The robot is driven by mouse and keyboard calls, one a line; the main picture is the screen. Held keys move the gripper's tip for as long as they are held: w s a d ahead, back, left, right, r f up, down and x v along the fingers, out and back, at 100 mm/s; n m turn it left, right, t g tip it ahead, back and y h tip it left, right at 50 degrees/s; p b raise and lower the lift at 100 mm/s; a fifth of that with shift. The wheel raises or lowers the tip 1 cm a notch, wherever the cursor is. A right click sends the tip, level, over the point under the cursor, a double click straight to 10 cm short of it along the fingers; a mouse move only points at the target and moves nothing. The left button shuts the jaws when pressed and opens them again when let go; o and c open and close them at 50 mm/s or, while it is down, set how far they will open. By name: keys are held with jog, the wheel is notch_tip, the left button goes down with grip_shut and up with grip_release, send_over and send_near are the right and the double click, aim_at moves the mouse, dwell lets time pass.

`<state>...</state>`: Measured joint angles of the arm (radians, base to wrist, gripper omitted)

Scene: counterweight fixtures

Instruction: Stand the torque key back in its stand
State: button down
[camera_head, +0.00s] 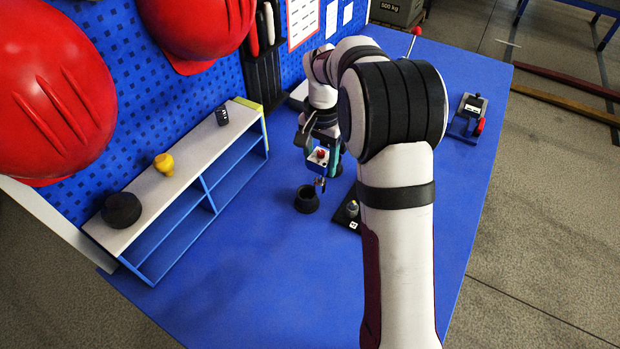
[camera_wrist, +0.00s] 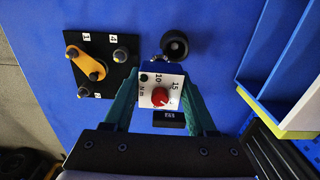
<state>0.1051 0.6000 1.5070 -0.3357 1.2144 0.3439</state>
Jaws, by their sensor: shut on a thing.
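The torque key (camera_wrist: 148,92) has a white face with numbers, a red knob and a blue end. It is held between the teal fingers of my gripper (camera_wrist: 161,84), which is shut on it. In the head view the key (camera_head: 317,162) hangs upright or nearly so above the table, with a thin shaft below it. The stand looks to be the round black cup (camera_head: 306,202) on the blue table. It also shows in the wrist view (camera_wrist: 174,56), just beyond the key's end. The key's shaft appears close to the cup's right side and outside its opening; the exact gap is unclear.
A black plate (camera_wrist: 91,84) with pegs and an orange link lies beside the cup. A white-topped shelf (camera_head: 184,164) carries a black puck (camera_head: 122,210), a yellow weight (camera_head: 163,163) and a dark block (camera_head: 222,115).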

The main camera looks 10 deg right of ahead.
aim_at(307, 163)
jog(key=shift+w+a+f, duration=0.45)
jog(key=shift+a, duration=0.2)
jog(key=shift+w+a+f, duration=0.4)
jog(key=shift+a+f, duration=0.05)
jog(key=shift+a, duration=0.15)
notch_tip(307, 163, down, 4)
jog(key=shift+a+f, duration=0.1)
jog(key=shift+f, duration=0.55)
jog(key=shift+c, duration=1)
grip_release()
